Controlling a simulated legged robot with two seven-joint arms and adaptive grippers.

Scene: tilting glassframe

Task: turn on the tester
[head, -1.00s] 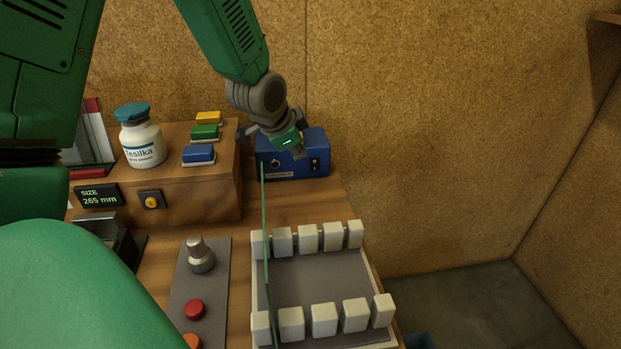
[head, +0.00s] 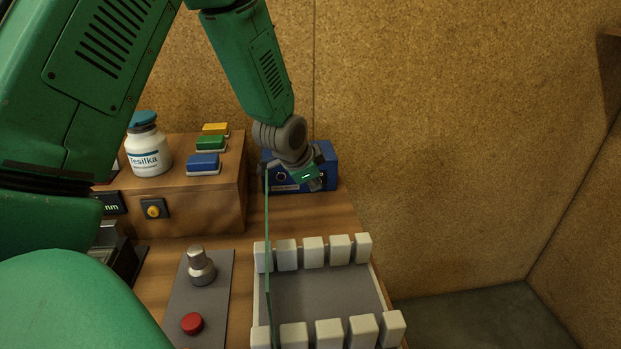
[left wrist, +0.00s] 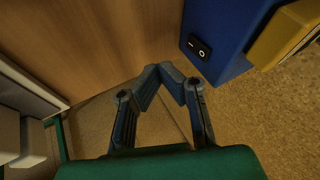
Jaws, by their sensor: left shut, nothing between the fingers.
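The tester looks to be the blue box (head: 329,156) at the back right of the bench. My left gripper (head: 316,184) is in front of it and covers part of its face, including where the switch sat. In the left wrist view the blue box (left wrist: 222,30) shows at the top right, with a black rocker switch (left wrist: 199,47) marked with a line and a circle. I cannot tell which way the rocker is set. The fingertips (left wrist: 167,74) are together, empty, below and left of the switch, apparently not touching it. My right gripper is not in view.
A slotted rack (head: 325,295) with white blocks holds an upright thin green-edged pane (head: 267,225) at its left. A wooden box (head: 205,195) carries a white jar (head: 149,155) and coloured blocks. A panel with a knob (head: 201,268) and red button (head: 192,323) lies in front.

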